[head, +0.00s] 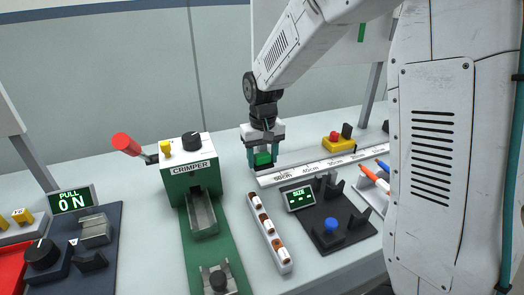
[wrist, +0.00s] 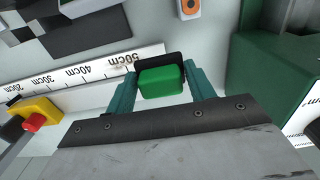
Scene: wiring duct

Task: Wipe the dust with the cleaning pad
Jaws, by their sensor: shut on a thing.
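The cleaning pad (head: 262,159), a green block with a black part, is held between the two teal fingers of my gripper (head: 263,163). In the wrist view the green block (wrist: 162,82) shows between the fingertips (wrist: 160,73), with its black part behind it. My gripper is shut on it, close to the end of the white ruler bar and just left of it in the head view. I cannot tell whether the pad touches the table. I cannot make out any dust in either view.
The ruler bar (head: 318,164) runs right from my gripper. The green crimper (head: 189,170) stands to the left. A yellow box with a red button (head: 335,142) stands behind the ruler.

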